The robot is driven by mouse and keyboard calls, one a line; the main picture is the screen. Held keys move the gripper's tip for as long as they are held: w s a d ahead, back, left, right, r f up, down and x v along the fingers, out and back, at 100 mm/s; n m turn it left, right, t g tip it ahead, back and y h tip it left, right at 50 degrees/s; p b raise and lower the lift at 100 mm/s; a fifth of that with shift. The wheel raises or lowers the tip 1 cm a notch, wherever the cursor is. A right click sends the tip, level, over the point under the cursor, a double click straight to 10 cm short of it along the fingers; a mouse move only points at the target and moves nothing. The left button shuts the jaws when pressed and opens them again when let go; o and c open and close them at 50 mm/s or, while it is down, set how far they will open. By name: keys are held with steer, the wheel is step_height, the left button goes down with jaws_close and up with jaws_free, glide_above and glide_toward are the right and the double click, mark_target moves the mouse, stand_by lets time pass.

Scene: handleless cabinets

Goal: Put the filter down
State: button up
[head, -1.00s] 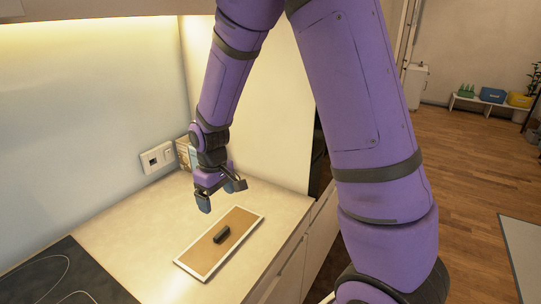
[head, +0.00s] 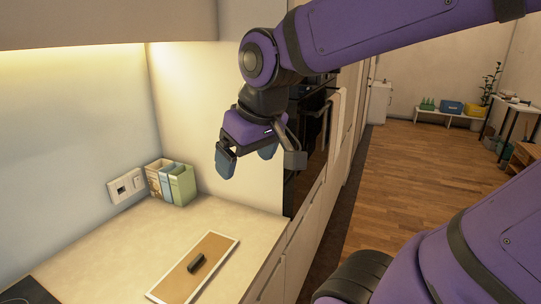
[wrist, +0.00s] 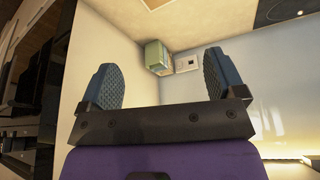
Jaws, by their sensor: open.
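A small dark block (head: 196,263), which I take to be the filter, lies on a tan board with a pale rim (head: 222,246) on the countertop. My gripper (head: 247,160) is open and empty, well above the counter and clear of the block and board. In the wrist view its two blue pads (wrist: 160,82) are wide apart with nothing between them. A corner of the board (wrist: 154,4) shows at the top of the wrist view; the block is out of that view.
Several books (head: 171,183) stand in the counter's back corner beside a wall socket (head: 126,186). A dark cooktop (head: 28,292) is at lower left. Tall cabinets with an oven (head: 308,135) stand behind my gripper. The wooden floor (head: 420,190) at right is open.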

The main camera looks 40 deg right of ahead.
steer(key=shift+m+t, duration=0.4)
steer(key=s, duration=0.1)
steer(key=s+r, duration=0.1)
steer(key=s, duration=0.3)
steer(key=shift+s+d+r, duration=0.25)
steer(key=shift+d+r, duration=0.1)
